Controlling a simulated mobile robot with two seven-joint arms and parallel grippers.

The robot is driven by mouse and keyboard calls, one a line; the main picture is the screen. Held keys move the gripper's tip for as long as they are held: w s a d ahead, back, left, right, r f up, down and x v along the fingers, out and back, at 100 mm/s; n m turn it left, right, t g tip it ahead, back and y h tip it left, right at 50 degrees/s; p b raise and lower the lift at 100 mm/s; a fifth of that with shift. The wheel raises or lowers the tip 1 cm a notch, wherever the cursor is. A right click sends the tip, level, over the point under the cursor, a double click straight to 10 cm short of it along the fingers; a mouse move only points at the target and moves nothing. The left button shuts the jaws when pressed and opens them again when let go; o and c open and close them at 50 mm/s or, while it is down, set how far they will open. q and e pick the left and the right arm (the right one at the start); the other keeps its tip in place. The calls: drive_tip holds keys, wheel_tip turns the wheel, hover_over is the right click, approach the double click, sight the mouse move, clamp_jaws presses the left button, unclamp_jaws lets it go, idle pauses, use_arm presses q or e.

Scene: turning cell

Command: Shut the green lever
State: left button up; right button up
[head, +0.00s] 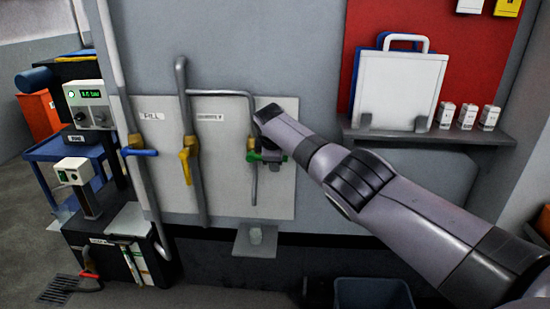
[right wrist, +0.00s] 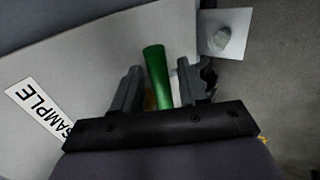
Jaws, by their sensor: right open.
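The green lever (head: 254,157) is on the valve of the rightmost thin pipe on the pale wall panel. In the head view it is partly hidden by my right gripper (head: 276,156) and seems to lie across the pipe. In the right wrist view the green lever (right wrist: 156,72) stands between the two fingers of my right gripper (right wrist: 160,82). The fingers are apart, one on each side of it; I cannot tell whether either touches it. My left gripper is not in view.
A yellow lever (head: 185,165) and a blue lever (head: 140,152) sit on pipes to the left. A small shelf (head: 255,242) with a cup-like object is below the green lever. A SAMPLE label (right wrist: 40,108) shows on the panel. A shelf (head: 430,137) is at right.

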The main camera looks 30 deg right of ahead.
drive_tip(key=p+v, duration=0.2)
drive_tip(key=v, duration=0.5)
idle(0.6)
idle(0.4)
